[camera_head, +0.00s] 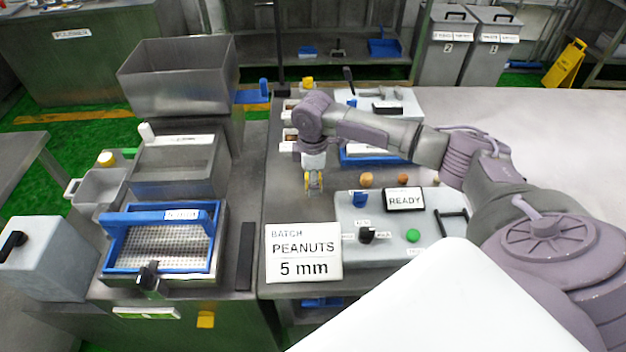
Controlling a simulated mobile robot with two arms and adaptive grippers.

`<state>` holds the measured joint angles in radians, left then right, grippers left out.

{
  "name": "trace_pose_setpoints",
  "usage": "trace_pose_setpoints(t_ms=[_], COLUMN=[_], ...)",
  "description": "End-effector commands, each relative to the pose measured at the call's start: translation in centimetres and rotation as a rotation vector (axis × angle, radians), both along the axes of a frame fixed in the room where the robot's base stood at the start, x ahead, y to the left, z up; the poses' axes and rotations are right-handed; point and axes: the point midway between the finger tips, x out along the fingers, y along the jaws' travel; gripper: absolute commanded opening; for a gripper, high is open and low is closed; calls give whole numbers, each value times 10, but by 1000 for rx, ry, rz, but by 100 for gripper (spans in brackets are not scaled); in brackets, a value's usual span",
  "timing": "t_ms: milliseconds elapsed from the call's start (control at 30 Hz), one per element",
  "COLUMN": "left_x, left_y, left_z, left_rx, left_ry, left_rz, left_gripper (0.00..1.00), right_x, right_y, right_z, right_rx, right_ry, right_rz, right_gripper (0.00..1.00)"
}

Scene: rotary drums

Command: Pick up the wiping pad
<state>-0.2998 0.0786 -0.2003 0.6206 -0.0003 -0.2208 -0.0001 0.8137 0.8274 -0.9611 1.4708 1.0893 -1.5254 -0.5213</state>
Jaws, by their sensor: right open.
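I cannot pick out a wiping pad with certainty; it may be hidden behind my right arm or be too small to tell. My right gripper (314,184) points down over the dark bench top (290,205), behind the batch sign and left of the control panel. It is open, and I see nothing held in it. My right arm reaches in from the right across the bench and partly covers a blue-edged tray (360,160) and white labels. My left gripper is out of view.
The batch sign (304,253) reads "PEANUTS 5 mm". The control panel (385,255) carries a READY display (404,199) and knobs. A blue-framed sieve (165,245) and metal hopper (180,75) stand left. A grey box (410,100) stands behind my arm.

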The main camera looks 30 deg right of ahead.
Motion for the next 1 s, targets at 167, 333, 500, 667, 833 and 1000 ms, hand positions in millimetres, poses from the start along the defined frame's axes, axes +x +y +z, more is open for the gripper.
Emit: trace_pose_setpoints(t_ms=[167,333,500,667,833,1000], left_x=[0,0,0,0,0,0], left_y=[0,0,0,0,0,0], left_z=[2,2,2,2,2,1], left_rx=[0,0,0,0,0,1], left_ry=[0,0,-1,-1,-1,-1], left_rz=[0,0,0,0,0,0], left_gripper=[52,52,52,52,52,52], right_x=[-1,-1,0,-1,0,0], right_y=[0,0,0,0,0,0], right_z=[-12,-12,-12,-12,-12,-10], right_rx=[-1,-1,-1,-1,-1,-1], right_ry=[1,0,1,1,0,-1], right_rz=[0,0,0,0,0,0], right_gripper=[60,60,34,7,0,0])
